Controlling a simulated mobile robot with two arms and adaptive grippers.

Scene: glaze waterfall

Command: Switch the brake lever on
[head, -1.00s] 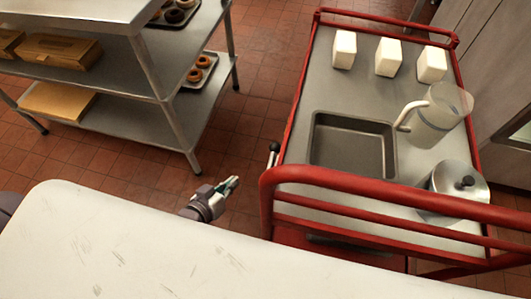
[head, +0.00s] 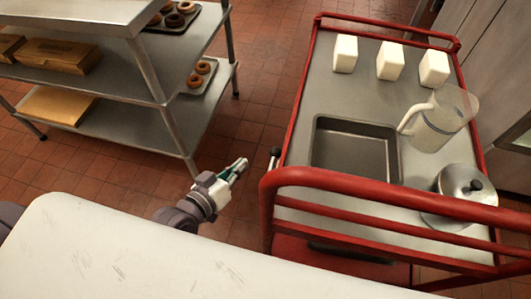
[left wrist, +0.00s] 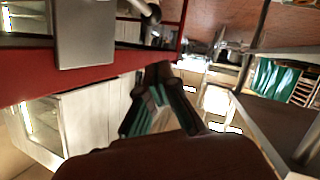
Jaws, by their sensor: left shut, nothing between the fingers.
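The brake lever (head: 274,158) is a short metal stick with a black knob on the left side of the red cart (head: 268,205). In the left wrist view, what looks like the lever (left wrist: 146,9) shows at the top, above the fingers. My left gripper (head: 240,165) is just left of the lever, apart from it, with its fingers pointing up and right. It is shut and empty. In the left wrist view its dark and green fingers (left wrist: 162,105) show in the middle. My right gripper is not in view.
The cart carries an empty tray (head: 355,152), a clear pitcher (head: 440,120), a lidded metal pot (head: 462,190) and white blocks (head: 390,60). A white worktop (head: 110,250) is in front. A metal shelf (head: 150,60) stands left. Tiled floor is open between shelf and cart.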

